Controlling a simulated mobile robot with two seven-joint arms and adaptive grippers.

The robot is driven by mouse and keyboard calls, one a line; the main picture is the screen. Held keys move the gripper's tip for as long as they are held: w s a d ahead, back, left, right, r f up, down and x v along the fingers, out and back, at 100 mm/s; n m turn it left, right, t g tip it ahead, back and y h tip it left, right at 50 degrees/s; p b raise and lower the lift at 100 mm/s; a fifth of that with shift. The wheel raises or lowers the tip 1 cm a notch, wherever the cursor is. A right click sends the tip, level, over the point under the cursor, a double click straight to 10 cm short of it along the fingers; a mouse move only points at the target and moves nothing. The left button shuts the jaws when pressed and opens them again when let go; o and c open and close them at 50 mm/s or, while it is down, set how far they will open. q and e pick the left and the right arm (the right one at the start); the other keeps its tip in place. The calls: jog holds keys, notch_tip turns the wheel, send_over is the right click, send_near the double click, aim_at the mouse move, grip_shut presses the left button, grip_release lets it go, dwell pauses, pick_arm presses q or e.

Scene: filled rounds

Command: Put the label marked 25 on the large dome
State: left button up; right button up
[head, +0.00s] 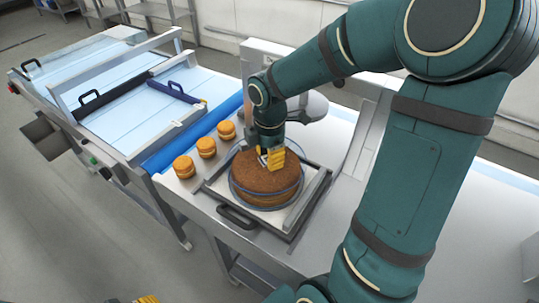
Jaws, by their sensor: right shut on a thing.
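The large dome (250,180) is a big brown round in a thin grey ring, on a square metal tray on the worktop. My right gripper (272,160), with yellow fingers, reaches down over its top and is shut on a small pale thing that I take for the label (265,152). Its number cannot be read, and the fingers hide most of it. I cannot tell whether it touches the dome. Yellow tips of my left gripper (146,299) show at the bottom edge; their opening cannot be told.
Small orange filled rounds (206,148) stand in a row left of the tray (308,196). A blue strip and a pale conveyor (130,90) with dark handles lie further left. The tray has a dark front handle (237,217). The worktop right of the tray is partly hidden by my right arm.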

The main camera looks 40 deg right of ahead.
jog(key=shift+f, duration=0.35)
dwell(0.8)
jog(key=o, duration=1.4)
jog(key=shift+c, duration=0.2)
jog(key=shift+r+p, duration=2.15)
jog(key=shift+r, duration=0.4)
jog(key=shift+r+p, duration=0.55)
jog(key=shift+r, duration=0.45)
